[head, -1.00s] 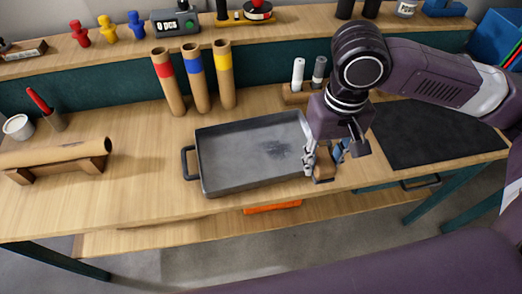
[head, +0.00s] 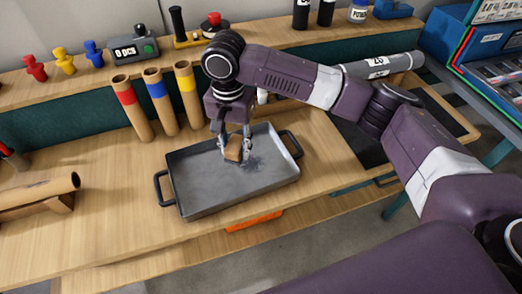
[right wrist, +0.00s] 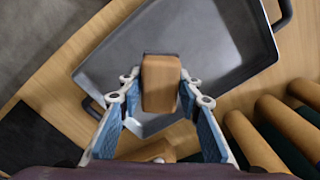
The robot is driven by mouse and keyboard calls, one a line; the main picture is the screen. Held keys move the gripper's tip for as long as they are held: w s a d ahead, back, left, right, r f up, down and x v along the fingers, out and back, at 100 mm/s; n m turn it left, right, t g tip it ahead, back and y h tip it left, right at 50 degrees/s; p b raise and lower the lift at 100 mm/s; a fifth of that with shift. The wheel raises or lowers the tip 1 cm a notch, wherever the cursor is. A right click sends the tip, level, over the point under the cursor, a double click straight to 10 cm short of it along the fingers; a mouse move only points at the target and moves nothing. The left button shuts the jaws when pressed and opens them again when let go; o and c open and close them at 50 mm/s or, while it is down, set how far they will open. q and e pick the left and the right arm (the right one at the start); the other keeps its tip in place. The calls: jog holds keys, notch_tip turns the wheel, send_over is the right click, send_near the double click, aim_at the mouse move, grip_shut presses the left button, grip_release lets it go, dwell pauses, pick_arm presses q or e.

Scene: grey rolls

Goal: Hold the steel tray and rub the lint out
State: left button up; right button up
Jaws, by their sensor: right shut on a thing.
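The steel tray (head: 200,187) is a shallow grey pan with dark handles at both ends, on the wooden bench. It also shows in the right wrist view (right wrist: 218,50). A dark grey lint smudge (head: 254,163) lies on its floor towards the right. My right gripper (head: 234,156) is over the tray, shut on a wooden block (head: 232,152), just left of the smudge. The right wrist view shows the block (right wrist: 160,82) between the fingers. I cannot tell whether its underside touches the tray floor. My left gripper is not in view, and nothing grips the left handle.
Three cardboard tubes with red, blue and yellow bands (head: 154,95) stand behind the tray. A brown roll (head: 40,190) lies on a cradle at left. A dark mat (head: 365,140) lies at right. A blue rack (head: 480,50) stands far right.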

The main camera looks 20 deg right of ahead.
jog(key=shift+m, duration=0.9)
jog(key=w+a+f, duration=0.1)
jog(key=a+f, duration=0.1)
jog(key=shift+w+a+f, duration=0.15)
jog(key=shift+w+f, duration=0.25)
notch_tip(320, 180, down, 4)
jog(key=shift+r, duration=0.1)
send_over(265, 158)
notch_tip(265, 158, up, 2)
jog(key=shift+a+r, duration=0.15)
jog(key=shift+r, duration=0.6)
